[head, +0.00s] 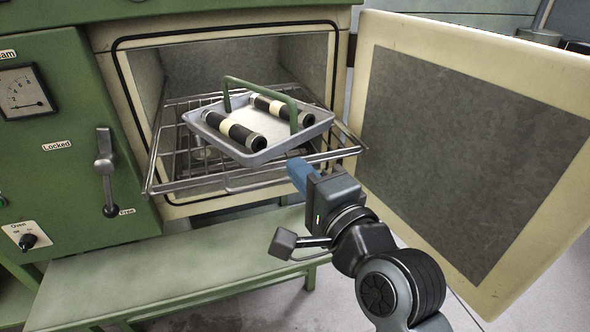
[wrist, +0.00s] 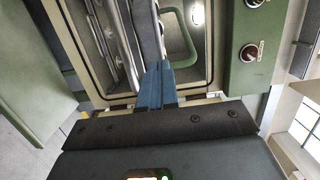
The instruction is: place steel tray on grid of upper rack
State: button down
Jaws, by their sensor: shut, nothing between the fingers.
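The steel tray (head: 284,146) sits on the wire grid of the rack (head: 180,178) in the open oven, a little tilted in the picture. It holds two black rollers with cream bands, and a green handle (head: 262,88) arches over it. The rack is pulled partly out of the oven mouth. My gripper (head: 296,172) is just in front of the tray's near right edge, its blue fingers shut and empty. In the wrist view the shut fingers (wrist: 155,88) point toward the tray and rack. Whether they touch the tray cannot be told.
The cream oven door (head: 540,85) stands open on the right, close to my arm. A green bench (head: 130,265) lies below the oven. A control panel with a gauge (head: 25,92) and a lever (head: 106,170) is on the left.

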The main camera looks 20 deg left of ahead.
jog(key=b+v, duration=0.1)
jog(key=v, duration=0.7)
jog(key=shift+s, duration=0.3)
jog(key=shift+d+f, duration=0.1)
dwell(0.9)
